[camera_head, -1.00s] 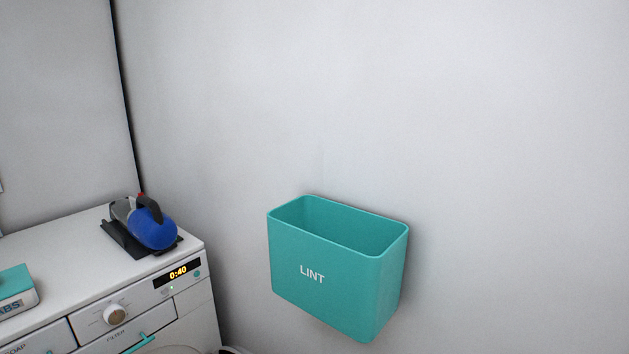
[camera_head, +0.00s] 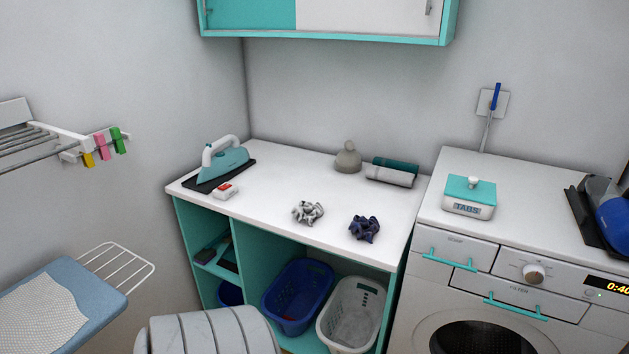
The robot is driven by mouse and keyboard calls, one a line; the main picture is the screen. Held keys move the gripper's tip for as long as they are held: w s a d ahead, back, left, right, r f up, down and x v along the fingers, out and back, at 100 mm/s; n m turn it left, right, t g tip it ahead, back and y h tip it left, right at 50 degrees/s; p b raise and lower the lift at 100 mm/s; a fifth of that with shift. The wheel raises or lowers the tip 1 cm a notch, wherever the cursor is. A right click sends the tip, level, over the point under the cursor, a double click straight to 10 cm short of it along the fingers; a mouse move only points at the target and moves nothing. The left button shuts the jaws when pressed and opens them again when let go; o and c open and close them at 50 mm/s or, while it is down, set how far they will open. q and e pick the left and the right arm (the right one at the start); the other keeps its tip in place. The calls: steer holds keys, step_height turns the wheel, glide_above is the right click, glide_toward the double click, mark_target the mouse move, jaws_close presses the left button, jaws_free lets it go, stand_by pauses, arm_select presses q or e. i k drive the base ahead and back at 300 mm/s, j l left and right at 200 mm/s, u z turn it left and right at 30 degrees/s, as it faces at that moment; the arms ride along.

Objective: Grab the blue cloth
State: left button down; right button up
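A crumpled dark blue cloth (camera_head: 364,228) lies on the white countertop (camera_head: 290,178), near its front edge and toward the right end. A crumpled grey-white cloth (camera_head: 308,213) lies just to its left, apart from it. Neither of my grippers shows in the head view.
A teal iron (camera_head: 222,163) stands on a dark mat at the counter's left. Rolled towels (camera_head: 391,172) and a grey-beige domed object (camera_head: 348,158) are at the back. A washing machine (camera_head: 505,290) with a tabs box (camera_head: 469,197) stands right. An ironing board (camera_head: 60,300) is at lower left.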

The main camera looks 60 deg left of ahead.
mark_target(367, 228)
steer(key=u, duration=1.7)
